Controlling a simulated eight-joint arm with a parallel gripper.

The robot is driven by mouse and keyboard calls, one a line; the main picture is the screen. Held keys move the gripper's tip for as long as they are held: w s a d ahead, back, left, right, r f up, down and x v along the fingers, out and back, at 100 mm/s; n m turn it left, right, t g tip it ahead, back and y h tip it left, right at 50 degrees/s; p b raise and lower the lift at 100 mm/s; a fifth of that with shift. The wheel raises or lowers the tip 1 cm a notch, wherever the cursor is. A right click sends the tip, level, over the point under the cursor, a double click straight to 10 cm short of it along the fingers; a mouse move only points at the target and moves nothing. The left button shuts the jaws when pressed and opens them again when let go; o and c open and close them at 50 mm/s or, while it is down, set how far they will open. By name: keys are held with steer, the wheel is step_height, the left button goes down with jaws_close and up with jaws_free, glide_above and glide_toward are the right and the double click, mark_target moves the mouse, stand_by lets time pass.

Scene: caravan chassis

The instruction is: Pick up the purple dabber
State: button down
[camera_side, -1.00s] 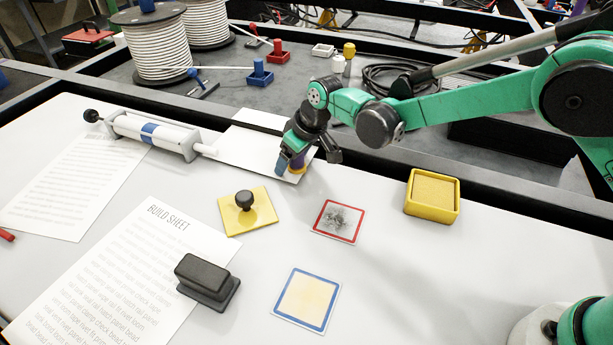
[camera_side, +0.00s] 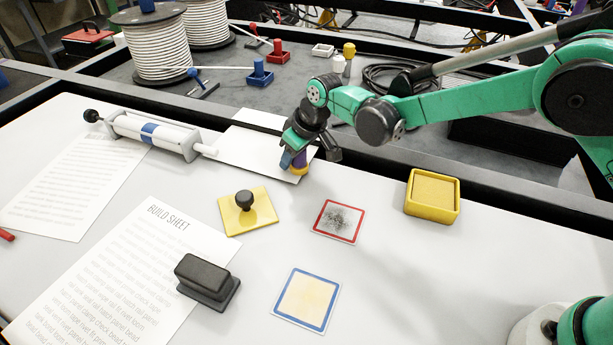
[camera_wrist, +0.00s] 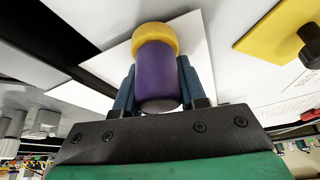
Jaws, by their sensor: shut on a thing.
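The purple dabber (camera_wrist: 158,75) has a purple body and a yellow band at one end. In the wrist view it sits between the two blue fingers of my gripper (camera_wrist: 158,85), which touch it on both sides. In the side view my gripper (camera_side: 293,160) is at the edge of a white sheet, shut on the dabber (camera_side: 300,162). The dabber is partly hidden by the fingers there, and its yellow end points down at the table. I cannot tell whether it touches the surface.
A yellow pad with a black knob (camera_side: 245,222), a red-framed card (camera_side: 338,234), a blue-framed card (camera_side: 306,316) and a yellow tray (camera_side: 431,212) lie nearby. A black stamp (camera_side: 206,283) and a syringe-like tube (camera_side: 152,134) are farther left. A dark rail (camera_side: 400,162) runs behind.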

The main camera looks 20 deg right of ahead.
step_height(320, 180, up, 20)
steer(key=shift+f, duration=0.25)
steer(key=c, duration=1.1)
jaws_free()
steer(key=shift+c, duration=0.2)
jaws_close()
